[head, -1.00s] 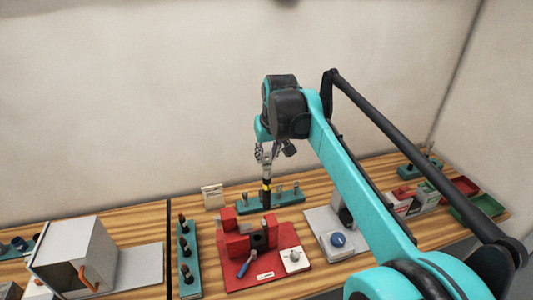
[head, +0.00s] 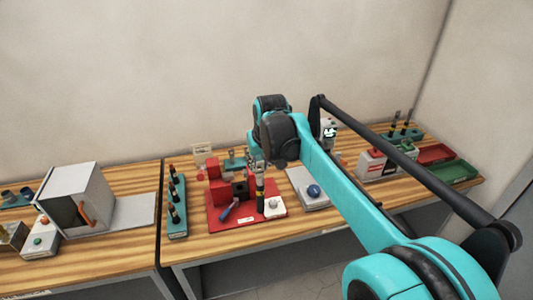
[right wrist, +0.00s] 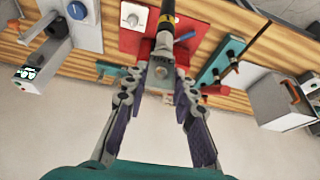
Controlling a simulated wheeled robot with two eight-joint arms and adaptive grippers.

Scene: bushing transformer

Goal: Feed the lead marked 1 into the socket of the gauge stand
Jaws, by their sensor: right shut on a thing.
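My right gripper (head: 257,164) is shut on the grey upper end of a black lead (head: 260,188) with a yellow band. The lead hangs roughly upright over the red fixture (head: 213,222), and I cannot tell whether its lower end touches it. In the right wrist view the lead (right wrist: 164,42) runs away from between the fingertips (right wrist: 161,73).
The red fixture carries a blue-handled lever (head: 229,209) and a white block with a knob (head: 274,205). A teal rack (head: 177,205) with several dark posts stands left. A grey box (head: 75,200) is farther left. Red and green trays (head: 453,171) lie right.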

